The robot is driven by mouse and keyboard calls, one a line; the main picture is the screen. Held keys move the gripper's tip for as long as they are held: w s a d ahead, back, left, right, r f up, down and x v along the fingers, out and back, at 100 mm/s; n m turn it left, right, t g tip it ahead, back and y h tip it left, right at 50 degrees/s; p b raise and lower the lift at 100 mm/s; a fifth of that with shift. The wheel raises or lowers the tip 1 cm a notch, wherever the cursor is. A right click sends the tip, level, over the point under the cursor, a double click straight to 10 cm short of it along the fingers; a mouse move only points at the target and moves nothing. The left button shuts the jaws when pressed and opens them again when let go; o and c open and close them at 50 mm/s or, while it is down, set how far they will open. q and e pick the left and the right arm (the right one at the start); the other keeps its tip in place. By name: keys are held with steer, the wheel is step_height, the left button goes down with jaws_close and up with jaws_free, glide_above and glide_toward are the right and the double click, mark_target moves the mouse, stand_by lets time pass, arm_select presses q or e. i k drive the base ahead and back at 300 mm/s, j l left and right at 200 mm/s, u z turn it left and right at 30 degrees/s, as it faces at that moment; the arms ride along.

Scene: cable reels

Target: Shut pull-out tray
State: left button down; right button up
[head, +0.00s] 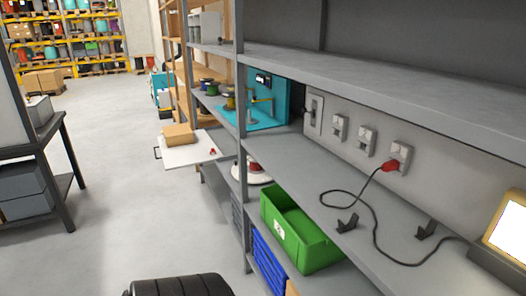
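The pull-out tray (184,154) is a white board that sticks out from the shelving into the aisle, left of centre in the head view. It stands open. A black handle (157,152) is on its left, outer end. A cardboard box (179,138) sits on the tray near its back edge, and a small red item (213,152) lies near its right end.
Grey shelving (290,160) runs along the right, with a green bin (318,258) on a lower shelf below a red plug (390,166) and its cable. A dark table (45,140) stands left. The floor (115,185) between is clear.

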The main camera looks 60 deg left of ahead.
mark_target(182, 156)
steer(key=j+u, duration=0.15)
steer(key=u, duration=0.3)
steer(key=j+u, duration=0.15)
steer(key=u, duration=0.25)
steer(key=j+u, duration=0.15)
steer(key=u, duration=0.3)
steer(key=j+u, duration=0.15)
steer(key=u, duration=0.25)
steer(key=i+j+u, duration=0.4)
steer(key=j, duration=0.4)
steer(key=i+j+u, duration=0.4)
steer(key=i+j, duration=0.25)
steer(key=i+j+z, duration=0.15)
steer(key=i+j, duration=0.2)
steer(key=i+j+z, duration=0.2)
steer(key=z, duration=0.2)
steer(key=i+j+z, duration=0.35)
steer(key=i+l, duration=0.05)
